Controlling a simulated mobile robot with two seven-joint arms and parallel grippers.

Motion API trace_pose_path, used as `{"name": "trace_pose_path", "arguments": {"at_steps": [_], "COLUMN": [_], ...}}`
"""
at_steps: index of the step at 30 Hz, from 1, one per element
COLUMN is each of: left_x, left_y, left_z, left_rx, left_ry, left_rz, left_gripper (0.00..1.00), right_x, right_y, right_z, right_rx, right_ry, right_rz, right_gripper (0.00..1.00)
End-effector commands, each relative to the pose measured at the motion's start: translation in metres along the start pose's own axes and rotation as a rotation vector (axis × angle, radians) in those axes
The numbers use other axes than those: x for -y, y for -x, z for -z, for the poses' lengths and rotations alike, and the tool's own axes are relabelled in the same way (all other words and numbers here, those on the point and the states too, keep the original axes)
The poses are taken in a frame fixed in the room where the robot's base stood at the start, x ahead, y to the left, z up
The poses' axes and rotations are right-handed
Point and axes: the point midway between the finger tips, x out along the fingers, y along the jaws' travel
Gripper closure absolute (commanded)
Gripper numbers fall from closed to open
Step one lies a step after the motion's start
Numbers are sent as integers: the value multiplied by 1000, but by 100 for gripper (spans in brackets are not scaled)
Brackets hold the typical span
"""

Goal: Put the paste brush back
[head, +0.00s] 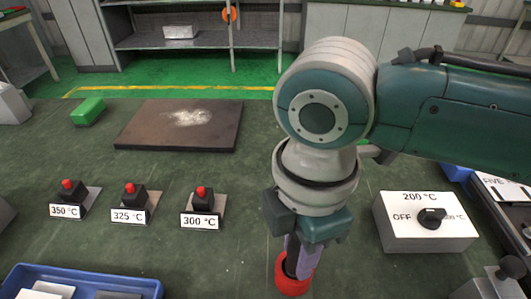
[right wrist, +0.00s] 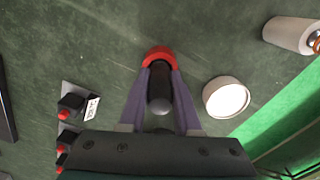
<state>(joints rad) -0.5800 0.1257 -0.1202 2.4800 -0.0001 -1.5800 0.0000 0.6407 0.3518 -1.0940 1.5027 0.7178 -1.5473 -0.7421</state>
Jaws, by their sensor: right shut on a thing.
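My right gripper (head: 297,262) points down over the green bench, and in the right wrist view (right wrist: 160,88) its purple fingers are closed on the dark handle of the paste brush (right wrist: 160,85). The handle has a grey rounded end. A red cup-like ring (head: 291,284) surrounds the brush's lower end; it also shows as a red arc in the right wrist view (right wrist: 158,53). The bristles are hidden, and I cannot tell whether the brush rests on the bottom. A round, pale-topped tin (right wrist: 227,97) stands to the right of the fingers. My left gripper is out of view.
Red-button switches labelled 350 (head: 67,195), 325 (head: 130,199) and 300 °C (head: 202,205) stand left. A white dial box (head: 423,228) stands right. A dark board (head: 180,125) and green block (head: 87,111) lie behind. A blue tray (head: 80,277) is front left.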

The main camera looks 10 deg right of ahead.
Motion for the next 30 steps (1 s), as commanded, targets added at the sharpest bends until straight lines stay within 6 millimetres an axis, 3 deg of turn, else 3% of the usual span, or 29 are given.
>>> {"name": "trace_pose_path", "arguments": {"at_steps": [5,6,14,23,26,30], "left_x": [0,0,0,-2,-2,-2], "left_y": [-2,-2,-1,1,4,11], "left_z": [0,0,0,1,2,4], "left_rx": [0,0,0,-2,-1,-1], "left_ry": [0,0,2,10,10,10], "left_rz": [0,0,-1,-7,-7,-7], "left_gripper": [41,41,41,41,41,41], "right_x": [0,0,0,0,-1,-2], "right_y": [-3,-4,-3,1,14,44], "right_z": [0,0,0,0,0,0], "right_rx": [0,0,0,0,-2,-2], "right_ry": [-1,-1,-1,0,1,0], "right_rz": [0,0,0,-1,-2,-5], "right_gripper": [100,67,38,38,38,38]}}
